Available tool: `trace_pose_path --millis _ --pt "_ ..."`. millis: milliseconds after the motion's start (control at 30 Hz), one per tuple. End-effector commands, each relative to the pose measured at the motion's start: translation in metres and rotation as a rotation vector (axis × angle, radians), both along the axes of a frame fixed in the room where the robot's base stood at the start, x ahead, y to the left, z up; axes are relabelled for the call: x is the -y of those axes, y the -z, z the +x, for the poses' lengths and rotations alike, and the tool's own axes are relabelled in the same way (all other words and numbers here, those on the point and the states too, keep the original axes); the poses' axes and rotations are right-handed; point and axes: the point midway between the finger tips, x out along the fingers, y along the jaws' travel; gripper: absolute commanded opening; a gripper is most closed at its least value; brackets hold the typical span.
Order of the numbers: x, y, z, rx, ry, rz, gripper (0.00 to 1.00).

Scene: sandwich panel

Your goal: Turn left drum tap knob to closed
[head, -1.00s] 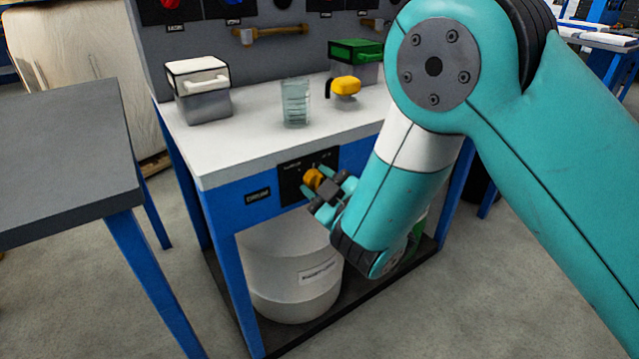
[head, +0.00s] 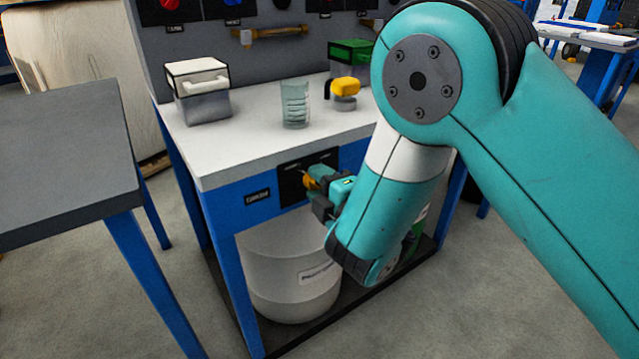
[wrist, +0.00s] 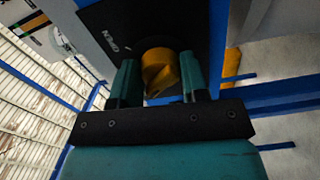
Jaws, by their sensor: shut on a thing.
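The orange tap knob (head: 311,181) sits on a black panel (head: 290,176) on the bench's blue front, above the white drum (head: 285,275). The knob (wrist: 161,72) also shows in the wrist view, on the panel marked "OPEN". My gripper (head: 318,184) is at the knob and partly hides it in the head view. In the wrist view my gripper's two teal fingers (wrist: 160,82) stand on either side of the knob and are shut on it. The wrist view is rolled relative to the panel. The knob's pointer position is hard to read.
The white benchtop (head: 250,138) carries a white-lidded box (head: 200,90), a clear beaker (head: 295,104), a yellow-topped item (head: 345,90) and a green-lidded box (head: 350,52). A grey table (head: 65,150) stands at the left.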

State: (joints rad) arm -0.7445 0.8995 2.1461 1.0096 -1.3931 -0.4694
Motion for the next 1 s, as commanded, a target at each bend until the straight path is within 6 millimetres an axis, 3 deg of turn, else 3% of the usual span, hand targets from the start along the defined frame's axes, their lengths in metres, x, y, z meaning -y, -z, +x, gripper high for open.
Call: trace_pose_path --millis 800,833,900,1000 --pt "0.001 0.0006 -0.0001 0.063 0.002 -0.099 0.17" --pt "0.001 0.0006 -0.0001 0.063 0.002 -0.099 0.48" --pt "0.0008 0.0006 -0.0001 0.062 0.002 -0.098 0.64" --pt "0.0006 0.0004 -0.0001 0.063 0.001 -0.097 0.67"
